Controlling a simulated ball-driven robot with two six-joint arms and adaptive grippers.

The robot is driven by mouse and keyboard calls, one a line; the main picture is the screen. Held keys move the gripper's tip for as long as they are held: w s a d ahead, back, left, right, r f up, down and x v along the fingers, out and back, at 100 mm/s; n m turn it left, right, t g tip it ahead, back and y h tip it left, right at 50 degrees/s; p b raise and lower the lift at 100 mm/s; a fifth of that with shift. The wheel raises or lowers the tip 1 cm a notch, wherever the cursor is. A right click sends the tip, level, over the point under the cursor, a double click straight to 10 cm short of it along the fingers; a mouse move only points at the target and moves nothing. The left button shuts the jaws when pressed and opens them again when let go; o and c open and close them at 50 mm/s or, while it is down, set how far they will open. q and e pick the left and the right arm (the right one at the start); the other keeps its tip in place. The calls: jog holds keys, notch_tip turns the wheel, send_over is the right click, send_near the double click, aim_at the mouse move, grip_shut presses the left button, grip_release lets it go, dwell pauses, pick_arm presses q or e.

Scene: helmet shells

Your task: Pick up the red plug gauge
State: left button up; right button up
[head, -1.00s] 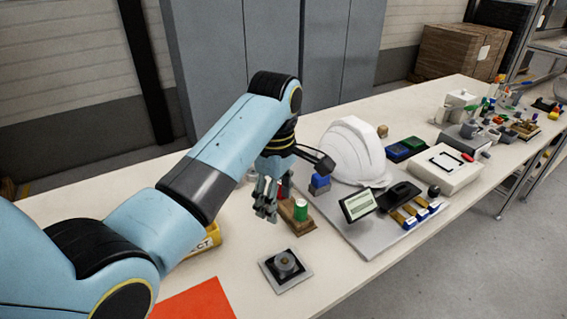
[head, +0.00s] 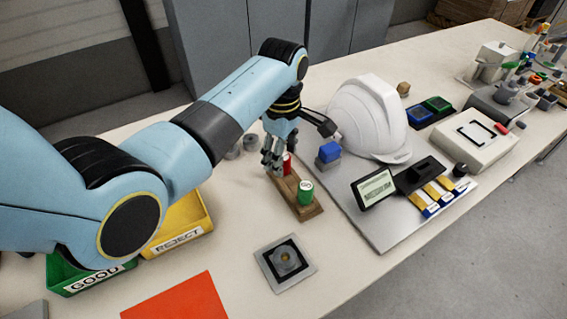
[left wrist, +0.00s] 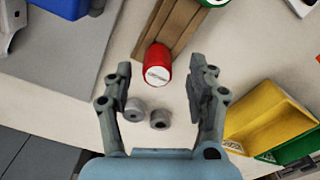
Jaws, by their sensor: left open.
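The red plug gauge (head: 287,163) stands on a small wooden stand (head: 300,198) beside the green plug gauge (head: 306,191). In the left wrist view the red plug gauge (left wrist: 158,66) shows its pale marked top, between and a little beyond the fingertips. My left gripper (head: 271,163) is open, with its fingers pointing down at the red end of the stand. In the left wrist view its fingers (left wrist: 163,75) are spread on either side of the red gauge, with gaps and no visible contact. My right gripper is not in view.
Grey cylindrical parts (left wrist: 160,119) lie close to the stand. The yellow REJECT bin (head: 183,242) and green GOOD bin (head: 92,280) are at the left. A grey fixture (head: 285,262) lies in front.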

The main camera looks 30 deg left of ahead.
pick_arm(q)
notch_tip(320, 180, down, 4)
jog(key=shift+w+r, duration=0.15)
jog(key=shift+r, duration=0.1)
jog(key=c, duration=1)
jog(key=shift+r, duration=0.15)
jog(key=shift+c, duration=0.2)
